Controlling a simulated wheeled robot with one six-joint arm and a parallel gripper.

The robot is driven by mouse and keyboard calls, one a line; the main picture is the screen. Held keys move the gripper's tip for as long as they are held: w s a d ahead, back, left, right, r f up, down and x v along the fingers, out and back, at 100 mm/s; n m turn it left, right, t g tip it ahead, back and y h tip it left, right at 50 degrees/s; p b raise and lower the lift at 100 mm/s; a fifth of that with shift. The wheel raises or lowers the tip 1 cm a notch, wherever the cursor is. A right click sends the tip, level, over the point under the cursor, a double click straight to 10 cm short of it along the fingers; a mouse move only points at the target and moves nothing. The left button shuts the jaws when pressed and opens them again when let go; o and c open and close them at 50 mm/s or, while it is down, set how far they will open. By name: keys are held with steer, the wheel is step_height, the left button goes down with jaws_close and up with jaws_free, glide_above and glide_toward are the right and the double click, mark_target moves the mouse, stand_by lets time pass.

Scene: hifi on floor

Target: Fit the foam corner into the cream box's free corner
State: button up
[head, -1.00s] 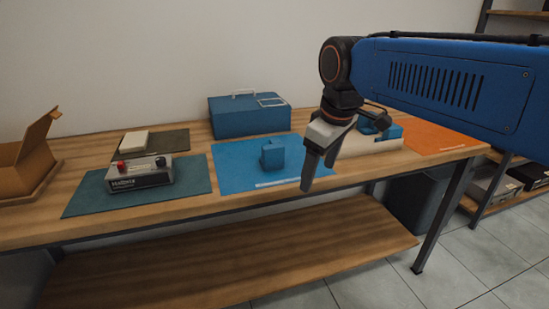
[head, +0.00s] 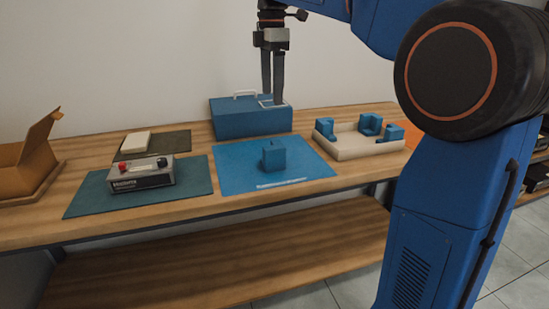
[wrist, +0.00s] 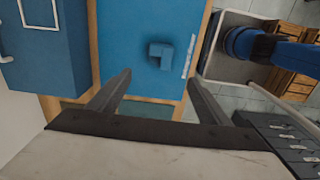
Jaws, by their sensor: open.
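The loose blue foam corner (head: 273,156) stands on the blue mat (head: 230,160) in the middle of the bench. It also shows in the wrist view (wrist: 161,55), ahead of the fingers and apart from them. The cream box (head: 365,150) is a low open tray to the right of the mat, with several blue foam corners (head: 370,123) in it. My arm hides part of the bench right of the box. My gripper (head: 272,103) points down, open and empty, well above the bench. In the wrist view, its two fingers (wrist: 150,92) are wide apart with nothing between them.
A blue case (head: 240,124) with a pale handle stands behind the mat. A grey device (head: 141,178) with knobs sits on a green mat at left. An open cardboard box (head: 25,165) is at far left. An orange mat (head: 411,134) lies right of the cream box.

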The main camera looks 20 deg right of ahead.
glide_above(274, 144)
step_height(274, 144, down, 12)
steer(key=shift+f, duration=2.6)
steer(key=c, duration=1.2)
